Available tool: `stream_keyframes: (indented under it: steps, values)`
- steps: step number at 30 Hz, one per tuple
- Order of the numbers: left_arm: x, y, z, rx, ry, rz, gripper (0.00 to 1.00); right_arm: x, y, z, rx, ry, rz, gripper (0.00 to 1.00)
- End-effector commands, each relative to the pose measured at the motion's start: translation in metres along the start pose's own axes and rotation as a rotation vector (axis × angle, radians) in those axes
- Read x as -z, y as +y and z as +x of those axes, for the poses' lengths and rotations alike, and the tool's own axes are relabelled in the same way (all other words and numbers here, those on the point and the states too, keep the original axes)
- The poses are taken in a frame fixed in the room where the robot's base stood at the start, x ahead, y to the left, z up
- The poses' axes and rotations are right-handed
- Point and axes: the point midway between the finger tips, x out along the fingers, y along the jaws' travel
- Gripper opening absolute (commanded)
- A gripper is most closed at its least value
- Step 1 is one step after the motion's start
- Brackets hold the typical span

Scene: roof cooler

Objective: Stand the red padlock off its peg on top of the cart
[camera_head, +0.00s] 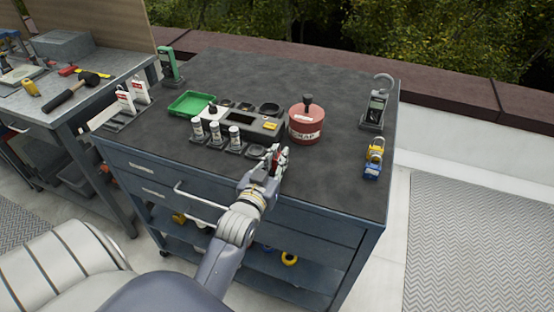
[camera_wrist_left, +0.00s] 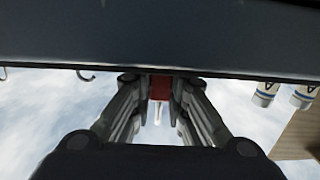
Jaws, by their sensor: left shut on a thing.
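The red padlock (camera_head: 274,165) is between the fingers of my left gripper (camera_head: 277,157). My left gripper is shut on it over the front part of the dark cart top (camera_head: 325,190). In the left wrist view the red body (camera_wrist_left: 160,88) sits between the two fingertips, with a pale shackle-like part pointing toward the palm. A dark band hides its far end there. I cannot tell whether the padlock touches the cart top. The peg is not clearly seen. My right gripper is not in view.
A red round canister (camera_head: 307,123) stands behind the gripper. Small white bottles (camera_head: 234,136) in holders stand to its left, near a green tray (camera_head: 191,104). Yellow and blue padlocks (camera_head: 373,160) and a grey meter (camera_head: 375,110) are at the right. The front right top is clear.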

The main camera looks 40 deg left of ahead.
Motion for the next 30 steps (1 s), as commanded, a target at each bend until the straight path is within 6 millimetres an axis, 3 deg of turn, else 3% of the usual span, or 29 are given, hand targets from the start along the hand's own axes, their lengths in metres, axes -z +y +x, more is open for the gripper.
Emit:
stream_keyframes:
  steps: [12,13,15,26,30]
  values:
    - [-0.007,0.000,0.000,0.000,0.003,0.000,0.00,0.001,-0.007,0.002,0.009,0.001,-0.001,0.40]
    - [-0.007,0.000,0.000,0.000,0.002,0.000,0.20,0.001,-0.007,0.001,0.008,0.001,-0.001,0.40]
    - [-0.007,0.000,0.000,0.000,0.002,0.000,0.35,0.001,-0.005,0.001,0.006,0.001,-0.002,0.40]
    - [-0.004,0.000,0.000,0.000,0.002,0.000,0.35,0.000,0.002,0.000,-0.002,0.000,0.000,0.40]
    - [-0.006,0.000,-0.012,0.000,-0.001,0.000,0.35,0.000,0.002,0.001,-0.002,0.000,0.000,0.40]
